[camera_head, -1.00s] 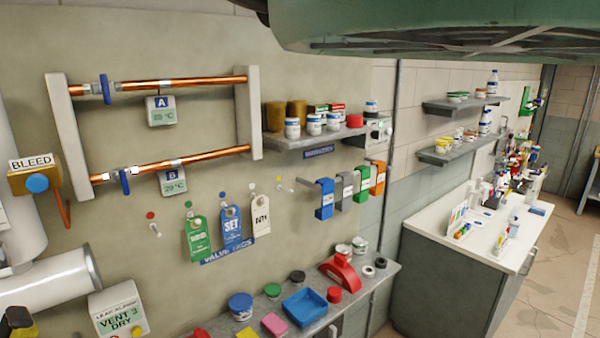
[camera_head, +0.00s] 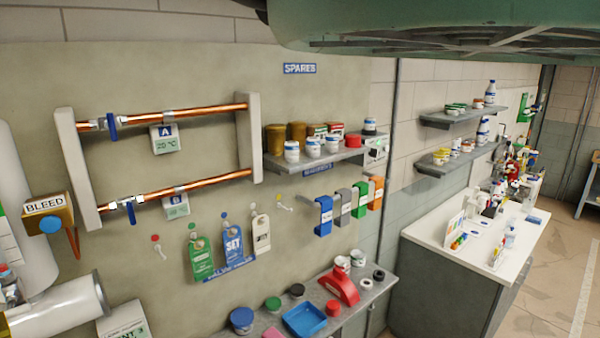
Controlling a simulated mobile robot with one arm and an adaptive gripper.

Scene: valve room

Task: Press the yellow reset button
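I see no yellow reset button in the camera view. A grey box (camera_head: 123,320) at the bottom left edge has a small display and is cut off by the frame. A yellow-brown box (camera_head: 48,213) marked BLEED sits on the left with a blue round knob (camera_head: 50,224) on its front. My gripper is not in view.
Copper pipes with blue-handled valves (camera_head: 112,126) run across the wall. Tags (camera_head: 233,243) hang below them. A low shelf (camera_head: 262,320) holds a blue tray (camera_head: 304,319) and jars. A white-topped bench (camera_head: 470,240) stands right, with bare floor (camera_head: 560,270) beyond.

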